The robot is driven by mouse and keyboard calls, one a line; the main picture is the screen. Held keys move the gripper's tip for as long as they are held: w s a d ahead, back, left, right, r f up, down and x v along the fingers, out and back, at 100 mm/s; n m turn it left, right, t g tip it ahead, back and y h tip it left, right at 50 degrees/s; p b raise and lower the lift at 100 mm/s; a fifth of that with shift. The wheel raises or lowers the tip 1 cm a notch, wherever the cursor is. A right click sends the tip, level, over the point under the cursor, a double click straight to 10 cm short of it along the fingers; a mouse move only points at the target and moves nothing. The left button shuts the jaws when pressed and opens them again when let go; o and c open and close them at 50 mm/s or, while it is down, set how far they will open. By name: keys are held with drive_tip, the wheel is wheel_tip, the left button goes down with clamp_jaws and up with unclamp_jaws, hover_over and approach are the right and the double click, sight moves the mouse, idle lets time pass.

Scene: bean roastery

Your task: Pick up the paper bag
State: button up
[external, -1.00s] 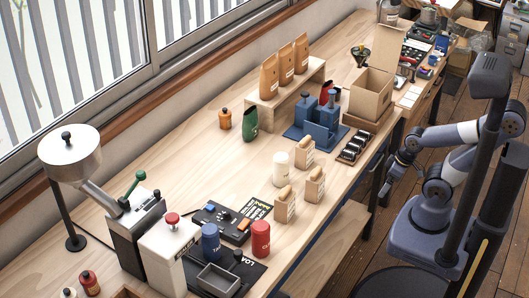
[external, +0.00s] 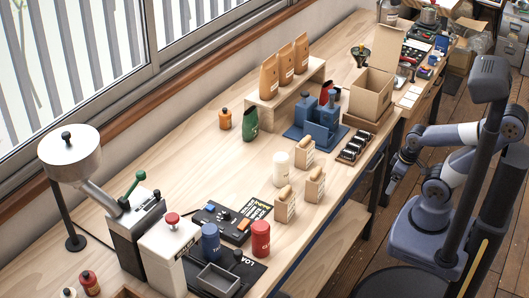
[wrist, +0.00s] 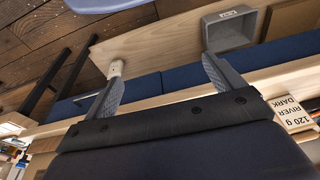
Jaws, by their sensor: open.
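Three small kraft paper bags with rolled tops stand on the bench near its front edge: one at the back (external: 304,153), one in the middle (external: 315,187) and one nearest the camera (external: 285,207). Three taller brown bags (external: 286,66) stand on a wooden riser. I cannot tell which one is meant. My gripper (external: 391,187) is off the bench's front side, apart from the bags. In the wrist view my gripper (wrist: 160,85) is open with nothing between its fingers. A tan item labelled "120 g River Dark" (wrist: 294,116) shows at the right there, partly cut off.
An open cardboard box (external: 371,92), a blue stand (external: 318,127) and a dark rack of small jars (external: 356,146) stand behind the small bags. A red canister (external: 261,239) and a blue canister (external: 211,241) stand in front. A grey tray (wrist: 230,30) shows in the wrist view.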

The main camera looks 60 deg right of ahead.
sight(291, 197)
drive_tip(key=shift+s+f, duration=0.1)
drive_tip(key=shift+s, duration=0.05)
drive_tip(key=w+a+r+n+t+h, duration=0.2)
drive_tip(key=w+n+h, duration=0.1)
drive_tip(key=w+n, duration=0.55)
drive_tip(key=w+a+r+n+t+h, duration=0.1)
drive_tip(key=w+n+t+h, duration=0.15)
drive_tip(key=w+n, duration=0.6)
drive_tip(key=w+a+n+t+y, duration=0.3)
drive_tip(key=a+n+t+y, duration=0.4)
drive_tip(key=a+n, duration=1.5)
drive_tip(key=shift+m+g+h, duration=0.25)
drive_tip(key=shift+m, duration=0.65)
drive_tip(key=x, duration=0.3)
drive_tip(key=a+p+x, duration=0.1)
drive_tip(key=x, duration=0.3)
drive_tip(key=a+p+x, duration=0.1)
drive_tip(key=x, duration=0.2)
drive_tip(key=shift+w+r, duration=0.2)
drive_tip(key=shift+r, duration=0.1)
drive_tip(key=shift+c, duration=0.2)
